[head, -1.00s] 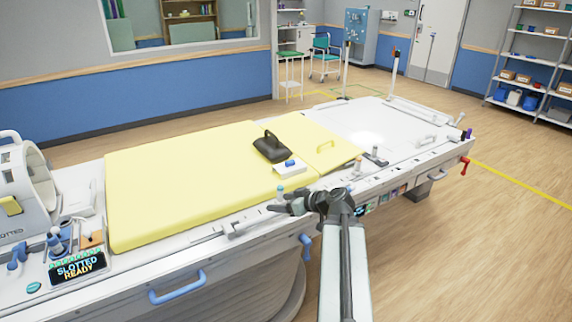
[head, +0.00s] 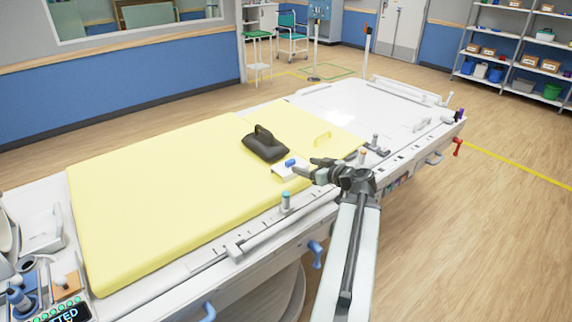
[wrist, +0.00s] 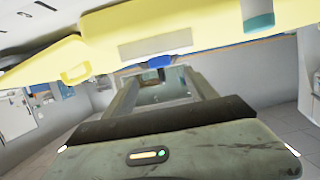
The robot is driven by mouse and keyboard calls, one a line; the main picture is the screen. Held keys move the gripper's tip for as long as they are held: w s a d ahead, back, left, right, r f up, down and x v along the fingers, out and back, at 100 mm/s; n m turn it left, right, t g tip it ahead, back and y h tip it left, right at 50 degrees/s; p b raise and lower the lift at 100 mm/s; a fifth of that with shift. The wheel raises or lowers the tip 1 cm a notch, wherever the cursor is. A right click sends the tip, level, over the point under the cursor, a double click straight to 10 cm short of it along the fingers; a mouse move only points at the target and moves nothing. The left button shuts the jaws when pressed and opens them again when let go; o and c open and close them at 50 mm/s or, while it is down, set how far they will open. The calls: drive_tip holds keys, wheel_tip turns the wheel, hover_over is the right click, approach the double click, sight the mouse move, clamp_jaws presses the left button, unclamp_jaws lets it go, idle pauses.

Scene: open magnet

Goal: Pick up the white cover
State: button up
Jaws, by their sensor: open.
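The white cover (head: 288,172), a small flat white piece with a blue knob (head: 290,162) on top, lies on the yellow pad (head: 150,200) close to its front edge. My gripper (head: 305,167) is open and empty at the right side of the cover, with its fingers pointing left toward the knob. In the head view the fingertips overlap the cover's right edge, so I cannot tell whether they touch it. In the wrist view the blue knob (wrist: 158,62) shows just beyond and between my open fingers (wrist: 157,85).
A black block with a handle (head: 265,146) sits on the pad just behind the cover. A grey post with a teal top (head: 286,201) stands at the table's front edge. The white table end (head: 365,105) is mostly clear.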

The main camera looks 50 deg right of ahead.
sight(292, 161)
drive_tip(key=b+x, duration=0.2)
drive_tip(key=x, duration=0.5)
drive_tip(key=shift+w+f, duration=0.1)
drive_tip(key=shift+w, duration=0.3)
drive_tip(key=shift+s, duration=0.1)
drive_tip(key=c, duration=1.4)
